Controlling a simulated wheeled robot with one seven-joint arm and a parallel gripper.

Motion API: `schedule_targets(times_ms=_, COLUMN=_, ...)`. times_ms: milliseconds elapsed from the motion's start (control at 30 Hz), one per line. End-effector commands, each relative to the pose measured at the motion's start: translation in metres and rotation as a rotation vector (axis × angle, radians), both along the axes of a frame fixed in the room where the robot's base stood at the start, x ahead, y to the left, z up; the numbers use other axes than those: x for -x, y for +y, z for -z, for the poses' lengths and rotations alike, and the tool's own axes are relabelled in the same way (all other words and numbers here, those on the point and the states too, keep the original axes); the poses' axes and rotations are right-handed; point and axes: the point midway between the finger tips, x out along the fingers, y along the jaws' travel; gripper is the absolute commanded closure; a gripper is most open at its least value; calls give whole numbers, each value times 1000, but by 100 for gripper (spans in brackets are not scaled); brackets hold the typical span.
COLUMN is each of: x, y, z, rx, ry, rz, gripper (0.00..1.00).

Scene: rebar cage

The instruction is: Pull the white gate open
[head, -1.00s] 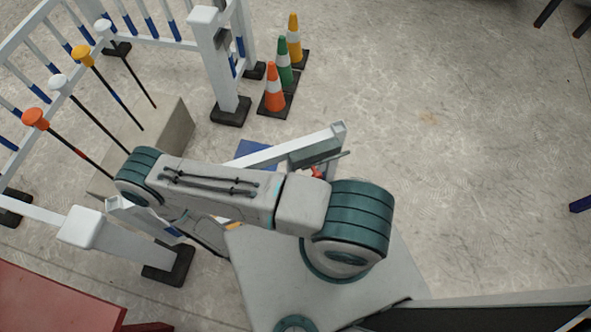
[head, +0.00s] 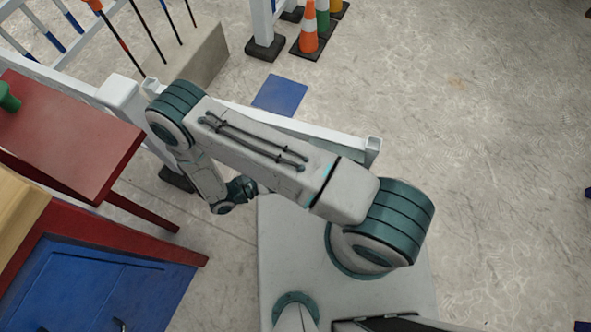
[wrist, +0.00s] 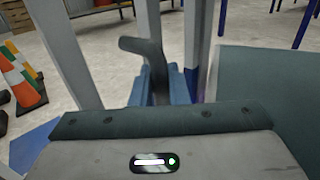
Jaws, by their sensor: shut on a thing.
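The white gate (head: 345,140) stands swung away from the white latch post (head: 263,20), leaving a wide gap between its free end and that post. Its other end is by the white hinge-side post (head: 118,92) at left. My arm covers much of the gate in the head view, and my gripper is hidden there. In the wrist view, my gripper (wrist: 166,84) has its blue fingers shut around a grey lever handle (wrist: 145,47) on the gate. White gate bars (wrist: 195,45) rise beside the fingers.
A blue floor patch (head: 280,95) lies in the gateway. Traffic cones (head: 308,28) stand beside the latch post. A concrete block (head: 188,60) with several poles is behind the fence. A red table (head: 75,130) and blue cabinet (head: 95,285) are close at left.

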Motion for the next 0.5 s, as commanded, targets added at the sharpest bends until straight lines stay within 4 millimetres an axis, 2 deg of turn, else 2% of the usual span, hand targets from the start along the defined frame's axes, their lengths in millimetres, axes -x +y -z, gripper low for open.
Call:
schedule_targets(times_ms=400, x=-5, y=0, z=1, rx=-12, ry=-3, rz=9, gripper=100)
schedule_targets(times_ms=433, x=-5, y=-1, z=1, rx=-12, ry=-3, rz=9, gripper=80)
schedule_targets(times_ms=500, x=-5, y=-1, z=1, rx=-11, ry=-3, rz=10, gripper=67)
